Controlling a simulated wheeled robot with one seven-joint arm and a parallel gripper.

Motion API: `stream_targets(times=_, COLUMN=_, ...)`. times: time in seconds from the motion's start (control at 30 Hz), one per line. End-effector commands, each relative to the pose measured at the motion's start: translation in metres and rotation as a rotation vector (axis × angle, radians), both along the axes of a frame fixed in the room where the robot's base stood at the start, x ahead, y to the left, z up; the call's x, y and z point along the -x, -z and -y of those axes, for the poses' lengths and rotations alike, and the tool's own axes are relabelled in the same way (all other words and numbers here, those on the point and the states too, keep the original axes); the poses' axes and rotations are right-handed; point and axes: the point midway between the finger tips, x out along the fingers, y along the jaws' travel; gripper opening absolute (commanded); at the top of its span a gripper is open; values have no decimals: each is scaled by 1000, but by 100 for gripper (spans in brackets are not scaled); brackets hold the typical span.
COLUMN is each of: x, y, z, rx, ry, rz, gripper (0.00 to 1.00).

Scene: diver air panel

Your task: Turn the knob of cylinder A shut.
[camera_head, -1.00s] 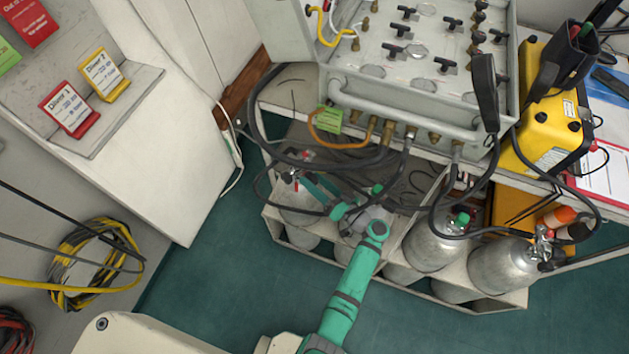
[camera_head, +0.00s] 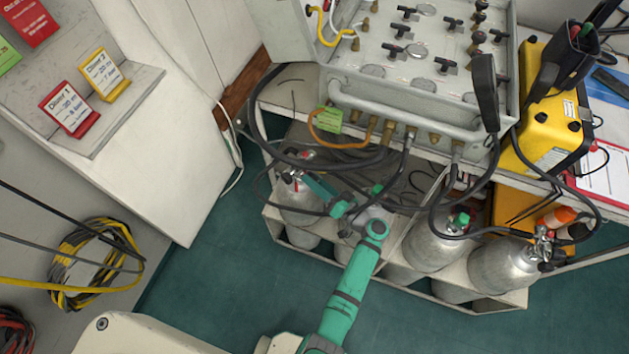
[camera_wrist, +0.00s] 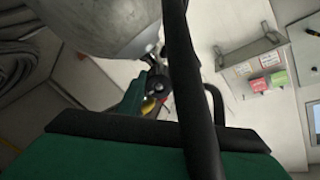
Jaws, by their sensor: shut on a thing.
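Several grey gas cylinders stand in a low rack under the panel in the head view. The leftmost cylinder (camera_head: 299,197) has a metal valve with a small red part at its top; I take it for cylinder A, but I can read no letter on it. My green gripper (camera_head: 303,178) reaches the valve from the right and is shut on its knob, which the jaws mostly hide. In the wrist view, the rounded cylinder (camera_wrist: 105,25) hangs at the top, with my gripper (camera_wrist: 150,98) at the valve below it. A dark hose crosses in front.
The rack (camera_head: 480,302) holds other cylinders (camera_head: 436,245) to the right. Black hoses (camera_head: 262,120) loop close around the valves and my arm. The grey air panel (camera_head: 410,70) overhangs the rack. Green floor (camera_head: 215,290) is clear at the left.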

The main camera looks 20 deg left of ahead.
Motion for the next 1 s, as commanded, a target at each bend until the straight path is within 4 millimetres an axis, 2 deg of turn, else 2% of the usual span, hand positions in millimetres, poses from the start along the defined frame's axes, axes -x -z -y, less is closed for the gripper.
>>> stream_targets(times=0.2, x=0, y=0, z=1, rx=-1, ry=3, rz=-3, gripper=10)
stream_targets(times=0.23, x=0, y=0, z=1, rx=-1, ry=3, rz=-3, gripper=37)
stream_targets(times=0.3, x=0, y=0, z=1, rx=-1, ry=3, rz=-2, gripper=51)
stream_targets(times=0.67, x=1, y=0, z=4, rx=-1, ry=2, rz=-1, gripper=51)
stream_targets(times=0.77, x=5, y=0, z=13, rx=-1, ry=4, rz=-2, gripper=51)
stream_targets(times=1.0, x=23, y=0, z=53, rx=-2, ry=6, rz=-2, gripper=51)
